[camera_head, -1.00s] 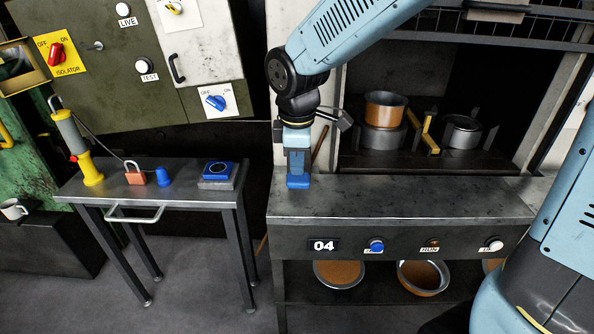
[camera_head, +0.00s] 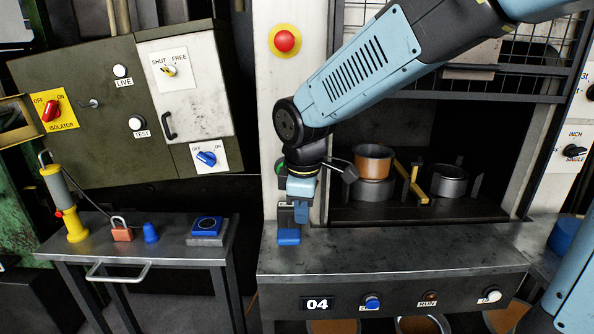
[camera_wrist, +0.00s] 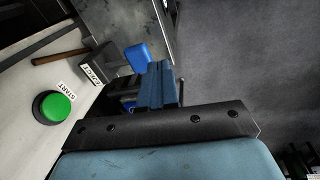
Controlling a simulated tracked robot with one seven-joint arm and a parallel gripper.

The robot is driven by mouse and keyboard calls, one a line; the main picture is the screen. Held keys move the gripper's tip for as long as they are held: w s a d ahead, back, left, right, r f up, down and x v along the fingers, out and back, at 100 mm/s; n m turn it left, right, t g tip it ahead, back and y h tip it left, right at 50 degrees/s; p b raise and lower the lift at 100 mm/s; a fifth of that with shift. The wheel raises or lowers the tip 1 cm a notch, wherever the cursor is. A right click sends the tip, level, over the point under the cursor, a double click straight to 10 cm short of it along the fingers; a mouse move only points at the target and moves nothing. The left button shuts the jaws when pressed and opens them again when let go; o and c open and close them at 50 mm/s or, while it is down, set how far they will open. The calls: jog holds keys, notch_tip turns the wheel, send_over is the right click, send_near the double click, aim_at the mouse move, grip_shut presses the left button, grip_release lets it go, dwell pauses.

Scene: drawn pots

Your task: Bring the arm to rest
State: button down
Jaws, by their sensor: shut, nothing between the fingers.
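My arm reaches in from the upper right in the head view and bends down at its elbow. My gripper (camera_head: 289,236) points down with its blue fingertips just over the left end of the grey bench (camera_head: 390,262). The fingers are shut with nothing between them. Whether the tips touch the bench top I cannot tell. In the wrist view the blue fingers (camera_wrist: 160,88) lie together beyond the dark bracket.
A red stop button (camera_head: 285,41) is on the post above my arm. A green START button (camera_wrist: 53,107) shows in the wrist view. Copper-coloured pot (camera_head: 373,160) and grey pot (camera_head: 449,180) stand in the press opening. A side table (camera_head: 130,249) holds a padlock (camera_head: 121,230).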

jog(key=s+d+r+m+t, duration=0.1)
jog(key=s+d+r+m, duration=0.2)
jog(key=d+m, duration=0.2)
jog(key=s+d+r+m+t, duration=0.1)
jog(key=s+d+r+m, duration=0.2)
jog(key=d+m, duration=0.3)
jog(key=s+d+r+m+t, duration=0.1)
jog(key=s+d+r+m, duration=0.2)
jog(key=d, duration=0.9)
jog(key=s+m, duration=0.1)
jog(key=m, duration=0.1)
jog(key=shift+s+d+r+m+t, duration=0.2)
jog(key=shift+s+d+m+t, duration=0.1)
jog(key=shift+s+d+t, duration=0.1)
